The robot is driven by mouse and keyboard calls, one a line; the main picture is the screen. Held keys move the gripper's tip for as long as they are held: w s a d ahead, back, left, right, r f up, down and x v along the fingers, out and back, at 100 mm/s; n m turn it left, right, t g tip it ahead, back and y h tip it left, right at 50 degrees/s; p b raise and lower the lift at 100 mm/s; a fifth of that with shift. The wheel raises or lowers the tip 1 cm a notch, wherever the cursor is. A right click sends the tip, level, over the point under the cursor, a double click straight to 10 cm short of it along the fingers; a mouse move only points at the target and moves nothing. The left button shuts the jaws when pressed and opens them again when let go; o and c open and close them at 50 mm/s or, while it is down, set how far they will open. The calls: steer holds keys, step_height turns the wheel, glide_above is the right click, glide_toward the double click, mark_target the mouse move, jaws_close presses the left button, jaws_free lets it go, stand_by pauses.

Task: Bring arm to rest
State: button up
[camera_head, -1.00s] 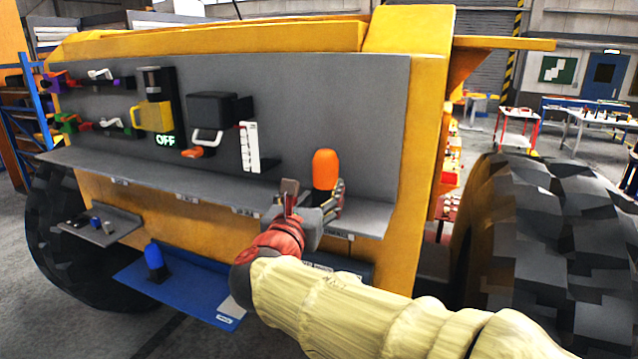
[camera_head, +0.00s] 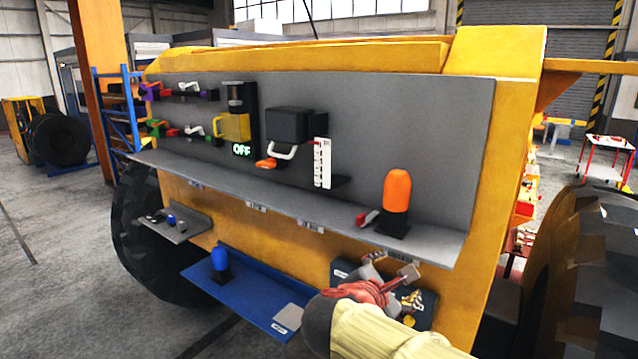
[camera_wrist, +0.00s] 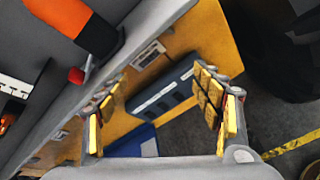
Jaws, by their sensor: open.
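My gripper (camera_head: 390,276) is in front of the yellow machine body, below the right end of the grey shelf (camera_head: 330,219). In the wrist view, the two padded fingers of my gripper (camera_wrist: 160,108) stand wide apart with nothing held between them. My arm comes up from the bottom of the head view. An orange capsule-shaped piece (camera_head: 397,190) stands upright in a dark base on the shelf, above and apart from my gripper; it also shows in the wrist view (camera_wrist: 62,14). A small red-ended lever (camera_head: 367,217) is beside its base.
A blue tray (camera_head: 240,290) with a blue capsule-shaped piece (camera_head: 220,259) juts out lower left of my gripper. A dark box (camera_wrist: 170,99) is just below it. A small grey shelf (camera_head: 180,230) is further left. A large tyre (camera_head: 600,270) stands right. Open floor lies at left.

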steer(key=s+d+f+m+g+y+b, duration=0.3)
steer(key=s+f+m+g+y+b, duration=0.2)
steer(key=s+f+m+b, duration=1)
steer(key=s+f+m+y, duration=0.2)
steer(key=s+f+m, duration=0.4)
steer(key=s+f, duration=0.4)
step_height(320, 180, down, 3)
steer(key=shift+s+d+f+m+g+b, duration=0.1)
steer(key=shift+s+d+m+g+b, duration=0.05)
steer(key=shift+s+m+g+b, duration=0.2)
steer(key=shift+w, duration=0.1)
